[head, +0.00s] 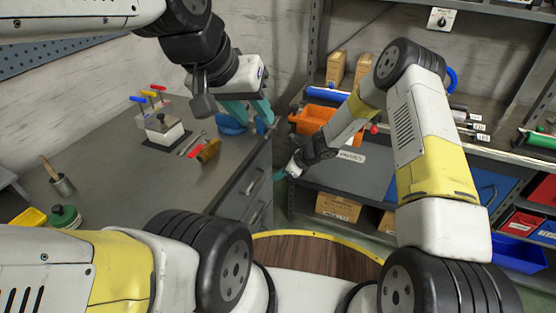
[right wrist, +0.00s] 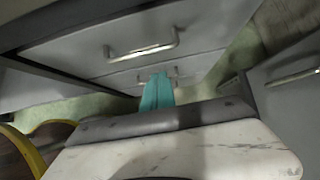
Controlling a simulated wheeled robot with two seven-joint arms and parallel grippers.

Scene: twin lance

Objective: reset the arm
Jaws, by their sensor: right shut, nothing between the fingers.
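My left gripper (head: 249,114) hangs over the right end of the grey workbench (head: 110,190) in the head view. Its two teal fingers are apart, with nothing visible between them. Blue items (head: 230,126) lie just beneath it; whether the fingers touch them I cannot tell. My right gripper (head: 280,175) is low, between the bench drawers and the shelving, with only a bit of teal showing. In the right wrist view its teal fingers (right wrist: 157,92) are together and empty, pointing toward a grey drawer front with a metal handle (right wrist: 140,51).
A white block with coloured-handled tools (head: 163,126), a brass-coloured item (head: 208,151) and a cup (head: 61,184) stand on the bench. Drawers (head: 250,190) flank the right gripper closely.

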